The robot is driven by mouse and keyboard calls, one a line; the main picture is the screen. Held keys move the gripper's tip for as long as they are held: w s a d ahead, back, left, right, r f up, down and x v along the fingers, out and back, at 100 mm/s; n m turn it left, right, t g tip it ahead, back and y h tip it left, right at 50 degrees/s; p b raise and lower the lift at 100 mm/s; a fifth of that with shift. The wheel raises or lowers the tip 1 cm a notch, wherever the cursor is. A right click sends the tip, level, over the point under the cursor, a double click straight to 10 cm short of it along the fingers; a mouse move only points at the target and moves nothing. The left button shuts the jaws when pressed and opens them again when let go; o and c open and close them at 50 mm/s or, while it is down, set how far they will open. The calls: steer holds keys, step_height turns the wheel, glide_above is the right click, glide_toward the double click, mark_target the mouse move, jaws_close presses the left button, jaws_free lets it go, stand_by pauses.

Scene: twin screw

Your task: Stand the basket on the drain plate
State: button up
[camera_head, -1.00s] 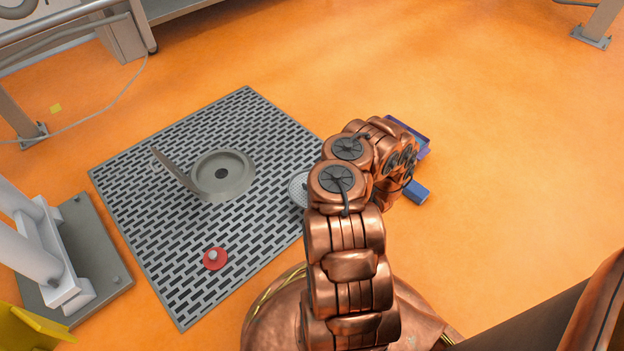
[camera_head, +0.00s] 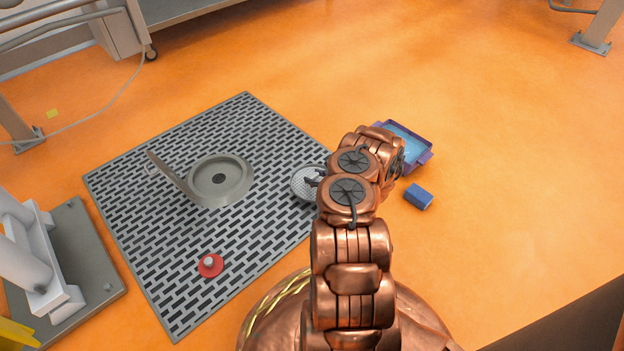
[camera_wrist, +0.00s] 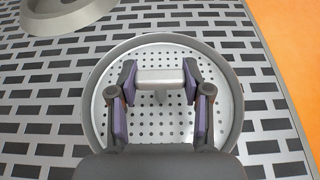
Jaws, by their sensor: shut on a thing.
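The basket is a round, pale perforated pan with a grey rim. In the head view the basket (camera_head: 305,184) shows at the right edge of the slotted grey drain plate (camera_head: 160,235), partly hidden by my arm. In the wrist view the basket (camera_wrist: 112,92) fills the middle, with the drain plate (camera_wrist: 40,110) around it. My gripper (camera_wrist: 160,78) is shut on the basket's light grey bar handle (camera_wrist: 160,75), one purple-padded finger at each end. I cannot tell whether the basket touches the plate.
A round grey fitting (camera_head: 220,180) with a raised lid (camera_head: 172,178) stands on the plate. A red knob (camera_head: 210,265) is near the front. A blue block (camera_head: 419,196) and a purple-blue tray (camera_head: 425,158) lie right. Open orange floor extends right.

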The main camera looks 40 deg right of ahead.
mark_target(310, 174)
steer(key=shift+w+d+f+b, duration=0.1)
steer(key=shift+w+d+b, duration=0.25)
steer(key=shift+w, duration=0.3)
steer(key=shift+w+d+f+b, duration=0.1)
steer(key=shift+w+d+b, duration=0.05)
steer(key=shift+w+d, duration=0.4)
steer(key=shift+w+d+f+b, duration=0.1)
steer(key=shift+w+d+b, duration=0.2)
steer(key=shift+w, duration=0.4)
step_height(310, 174, down, 4)
steer(key=shift+r+b, duration=0.25)
steer(key=shift+b, duration=0.95)
steer(key=shift+r, duration=0.1)
steer(key=o, duration=1.3)
steer(key=shift+f, duration=0.2)
steer(key=shift+r, duration=0.1)
